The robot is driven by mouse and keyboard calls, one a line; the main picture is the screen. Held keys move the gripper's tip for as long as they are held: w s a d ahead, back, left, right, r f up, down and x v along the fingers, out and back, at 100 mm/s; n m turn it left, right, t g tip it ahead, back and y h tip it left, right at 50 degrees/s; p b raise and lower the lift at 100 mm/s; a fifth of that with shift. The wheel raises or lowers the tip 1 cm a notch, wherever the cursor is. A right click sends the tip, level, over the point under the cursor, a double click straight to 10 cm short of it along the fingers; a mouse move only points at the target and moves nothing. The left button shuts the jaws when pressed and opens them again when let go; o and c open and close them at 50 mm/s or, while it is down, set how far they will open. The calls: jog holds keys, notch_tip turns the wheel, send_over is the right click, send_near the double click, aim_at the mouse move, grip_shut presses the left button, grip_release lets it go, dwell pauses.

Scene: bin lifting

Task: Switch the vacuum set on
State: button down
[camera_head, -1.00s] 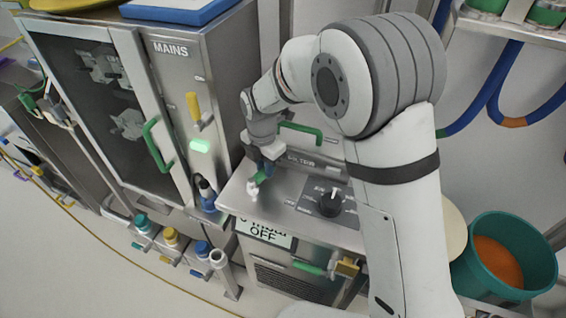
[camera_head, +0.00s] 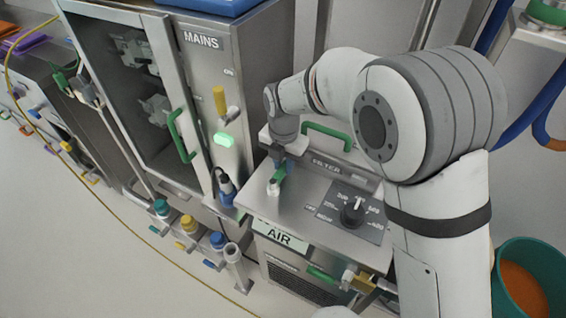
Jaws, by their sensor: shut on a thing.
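The vacuum set appears to be the low steel unit (camera_head: 318,192) marked FILTER, right of the MAINS cabinet. Its front plate (camera_head: 279,238) now reads AIR. The fingers are small here and partly hide the handle. A black rotary dial (camera_head: 353,212) with a white pointer sits on the top, right of my gripper and apart from it.
The MAINS cabinet (camera_head: 216,75) has a yellow lever (camera_head: 220,102), a lit green lamp (camera_head: 224,139) and a green door handle (camera_head: 180,137). A green grab handle (camera_head: 327,136) stands behind my gripper. A teal bucket (camera_head: 540,262) is at the lower right. Open floor lies at the lower left.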

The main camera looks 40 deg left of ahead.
aim_at(283, 167)
jog(key=shift+w+a+r, duration=0.1)
jog(key=c, duration=1.5)
grip_release()
jog(key=shift+o, duration=1.1)
jog(key=shift+s, duration=0.2)
jog(key=shift+r, duration=0.2)
notch_tip(283, 167, up, 7)
jog(key=shift+r+b, duration=0.15)
jog(key=shift+b, duration=0.15)
